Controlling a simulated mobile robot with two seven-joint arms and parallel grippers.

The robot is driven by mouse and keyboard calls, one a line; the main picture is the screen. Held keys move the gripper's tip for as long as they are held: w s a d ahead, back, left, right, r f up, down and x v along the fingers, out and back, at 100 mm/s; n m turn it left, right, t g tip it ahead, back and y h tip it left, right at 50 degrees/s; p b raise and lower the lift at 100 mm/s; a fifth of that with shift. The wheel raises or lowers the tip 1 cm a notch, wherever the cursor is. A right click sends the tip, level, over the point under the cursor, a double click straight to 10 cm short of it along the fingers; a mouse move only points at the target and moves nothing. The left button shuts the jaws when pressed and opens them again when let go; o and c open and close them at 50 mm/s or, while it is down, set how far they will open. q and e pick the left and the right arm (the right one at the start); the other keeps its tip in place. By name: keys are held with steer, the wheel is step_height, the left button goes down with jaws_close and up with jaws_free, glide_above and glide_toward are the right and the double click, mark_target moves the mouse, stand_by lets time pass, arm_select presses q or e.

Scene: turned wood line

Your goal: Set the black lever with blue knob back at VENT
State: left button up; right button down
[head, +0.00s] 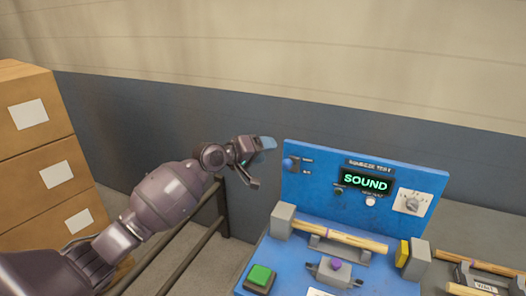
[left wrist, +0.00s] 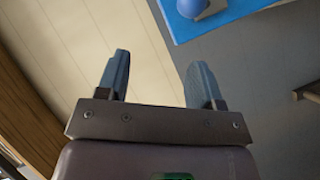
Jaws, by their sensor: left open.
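The lever's round blue knob (head: 288,163) shows at the upper left of the blue panel (head: 330,205). Two small labels stand beside it, too small to read, and the black part of the lever is hard to make out. My left gripper (head: 261,164) is open and empty, just left of the knob and apart from it. In the left wrist view the knob (left wrist: 192,8) is at the top edge, beyond the open fingers (left wrist: 160,65) and above the right one. My right gripper is not in view.
The panel has a display reading SOUND (head: 365,183) and a dial (head: 411,203). A wooden rod (head: 345,237) lies across the blue bench, with a green button (head: 260,277) in front. Stacked boxes (head: 40,150) stand at left, and a dark rail (head: 185,250) runs below my arm.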

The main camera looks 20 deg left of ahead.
arm_select(q)
steer(key=b+v, duration=0.1)
steer(key=v, duration=0.9)
steer(key=shift+s+a+b, duration=0.2)
steer(key=shift+s+b, duration=0.1)
steer(key=shift+s, duration=0.05)
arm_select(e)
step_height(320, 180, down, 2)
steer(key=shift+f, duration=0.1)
arm_select(q)
steer(key=shift+r, duration=0.15)
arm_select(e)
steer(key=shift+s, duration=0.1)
